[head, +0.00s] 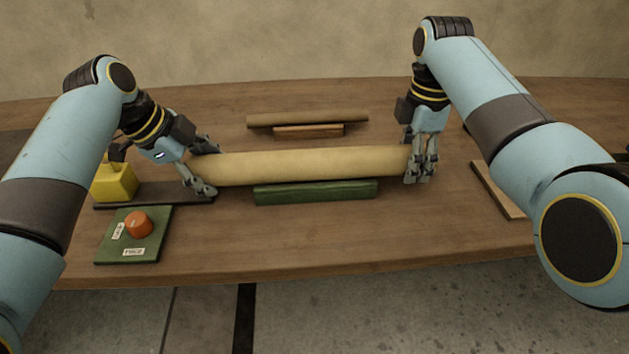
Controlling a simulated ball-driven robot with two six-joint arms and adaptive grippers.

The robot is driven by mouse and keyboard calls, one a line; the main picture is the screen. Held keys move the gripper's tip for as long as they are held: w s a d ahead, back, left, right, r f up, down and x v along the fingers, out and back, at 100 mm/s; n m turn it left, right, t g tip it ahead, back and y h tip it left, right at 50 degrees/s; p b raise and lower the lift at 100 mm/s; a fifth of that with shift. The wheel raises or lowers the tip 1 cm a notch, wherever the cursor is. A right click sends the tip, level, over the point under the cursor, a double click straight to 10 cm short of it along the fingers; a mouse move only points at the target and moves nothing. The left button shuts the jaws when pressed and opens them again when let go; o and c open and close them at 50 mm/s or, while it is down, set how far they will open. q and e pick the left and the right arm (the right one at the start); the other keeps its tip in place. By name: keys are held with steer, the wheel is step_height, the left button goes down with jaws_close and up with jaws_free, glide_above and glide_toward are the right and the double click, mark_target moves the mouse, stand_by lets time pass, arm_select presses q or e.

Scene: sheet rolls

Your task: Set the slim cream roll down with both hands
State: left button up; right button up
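A long cream roll (300,166) lies level across the middle of the head view, between my two grippers. My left gripper (204,169) is at its left end, one finger on the far side and one on the near side, closed around it. My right gripper (420,170) is at its right end with its fingers down over it; it looks shut on the roll, though the far finger's contact is hidden. A green rest (315,192) shows just below the roll's near edge. I cannot tell whether the roll touches it.
A thinner brown roll (307,119) lies behind, with a wooden rest (308,131) at its near side. At left are a yellow block (115,183) on a dark strip and a green panel (150,248) with an orange knob (138,224). A wooden board (497,189) lies at right.

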arm_select(q)
steer(key=o, duration=0.5)
steer(key=shift+r, duration=0.1)
steer(key=shift+c, duration=0.2)
arm_select(e)
steer(key=o, duration=0.5)
steer(key=shift+r, duration=0.15)
steer(key=shift+c, duration=0.2)
steer(key=shift+r, duration=0.3)
step_height(320, 180, up, 7)
steer(key=shift+f, duration=0.1)
arm_select(q)
steer(key=v, duration=1.2)
